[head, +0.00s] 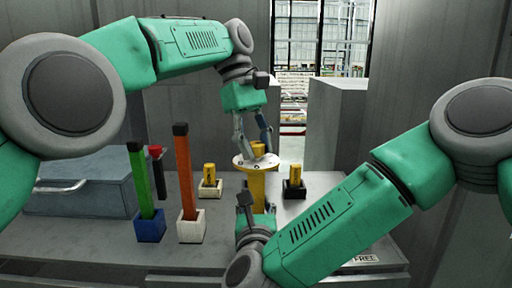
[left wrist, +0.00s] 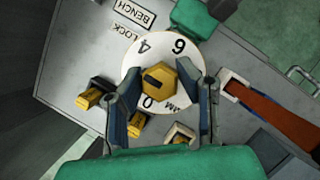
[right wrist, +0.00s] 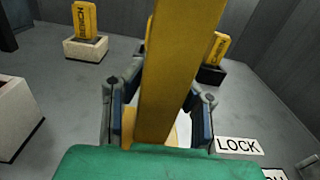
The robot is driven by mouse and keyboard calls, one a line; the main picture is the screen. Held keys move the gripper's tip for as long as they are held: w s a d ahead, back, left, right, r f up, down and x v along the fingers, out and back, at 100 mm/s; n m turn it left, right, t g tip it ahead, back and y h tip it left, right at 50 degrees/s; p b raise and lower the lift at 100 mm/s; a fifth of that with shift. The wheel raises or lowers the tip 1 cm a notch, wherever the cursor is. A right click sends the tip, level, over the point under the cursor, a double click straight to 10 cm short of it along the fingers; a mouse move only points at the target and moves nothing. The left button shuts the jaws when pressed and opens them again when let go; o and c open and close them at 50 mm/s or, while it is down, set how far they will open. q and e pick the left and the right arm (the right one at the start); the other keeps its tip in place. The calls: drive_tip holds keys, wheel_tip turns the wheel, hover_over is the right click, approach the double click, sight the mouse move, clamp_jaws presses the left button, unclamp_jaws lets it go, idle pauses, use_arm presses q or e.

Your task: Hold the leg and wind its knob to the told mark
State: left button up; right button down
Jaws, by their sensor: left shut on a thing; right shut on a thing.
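The leg is a yellow post (head: 257,188) standing upright on the bench, with a white round dial (head: 240,161) at its top. A yellow six-sided knob (left wrist: 160,84) sits at the dial's middle in the left wrist view. My left gripper (left wrist: 163,110) comes from above, shut on the knob with a finger on either side. My right gripper (right wrist: 158,115) is shut on the post (right wrist: 180,70) below the dial.
A green bar in a blue block (head: 149,228) and an orange bar in a white block (head: 190,230) stand left. Short yellow pieces sit in a white holder (head: 209,189) and a black holder (head: 294,188). A blue box (head: 80,195) is far left.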

use_arm(q)
drive_tip(key=shift+w+f, duration=0.1)
drive_tip(key=o, duration=1.2)
drive_tip(key=shift+c, duration=0.2)
